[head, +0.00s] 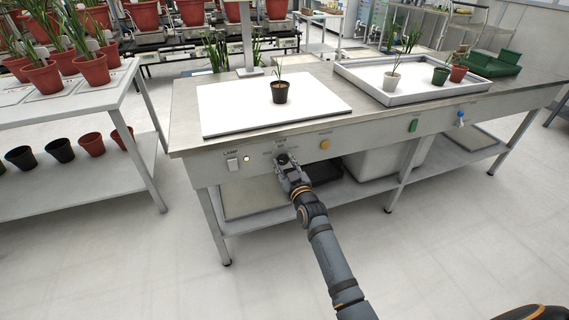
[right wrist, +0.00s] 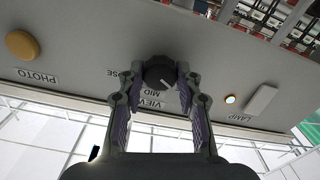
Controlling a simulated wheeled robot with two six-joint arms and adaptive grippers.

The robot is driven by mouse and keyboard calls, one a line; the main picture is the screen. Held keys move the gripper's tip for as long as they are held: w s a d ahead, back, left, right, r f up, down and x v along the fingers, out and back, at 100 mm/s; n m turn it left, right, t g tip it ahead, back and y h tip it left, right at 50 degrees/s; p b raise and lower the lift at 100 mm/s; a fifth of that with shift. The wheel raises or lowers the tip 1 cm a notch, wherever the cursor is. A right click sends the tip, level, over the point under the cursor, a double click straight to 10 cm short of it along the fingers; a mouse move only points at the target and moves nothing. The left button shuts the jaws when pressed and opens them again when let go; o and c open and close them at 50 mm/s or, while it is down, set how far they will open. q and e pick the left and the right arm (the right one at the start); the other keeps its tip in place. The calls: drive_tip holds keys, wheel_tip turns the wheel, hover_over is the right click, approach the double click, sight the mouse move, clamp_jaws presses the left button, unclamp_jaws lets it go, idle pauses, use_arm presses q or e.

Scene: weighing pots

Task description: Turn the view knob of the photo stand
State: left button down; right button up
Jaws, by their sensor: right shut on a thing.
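The view knob (right wrist: 159,72) is a dark round knob on the front panel of the photo stand, with a pale pointer line. The words VIEW and MID stand upside down beside it in the right wrist view. My right gripper (head: 287,166) is shut on the knob, with one finger on each side of it. In the head view the gripper hides part of the knob and its labels. The stand's white board (head: 225,108) carries a small black pot (head: 280,93) with a seedling. My left gripper is not in view.
A lamp switch (head: 232,164) with a lit light (head: 247,158) is left of the knob. A yellow photo button (head: 325,145) is close on its right.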

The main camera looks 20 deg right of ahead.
drive_tip(key=shift+r+m, duration=0.1)
drive_tip(key=shift+m, duration=0.2)
drive_tip(key=shift+m+p, duration=0.65)
drive_tip(key=shift+m, duration=0.05)
drive_tip(key=shift+m+p, duration=0.35)
drive_tip(key=shift+m, duration=0.55)
drive_tip(key=m, duration=0.3)
drive_tip(key=shift+m+p, duration=0.3)
drive_tip(key=shift+p, duration=0.1)
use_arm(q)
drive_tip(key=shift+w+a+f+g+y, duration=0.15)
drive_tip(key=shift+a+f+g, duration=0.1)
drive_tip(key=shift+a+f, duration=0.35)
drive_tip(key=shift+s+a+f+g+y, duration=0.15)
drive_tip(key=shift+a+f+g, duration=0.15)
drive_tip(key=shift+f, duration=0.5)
use_arm(e)
drive_tip(key=shift+m, duration=2)
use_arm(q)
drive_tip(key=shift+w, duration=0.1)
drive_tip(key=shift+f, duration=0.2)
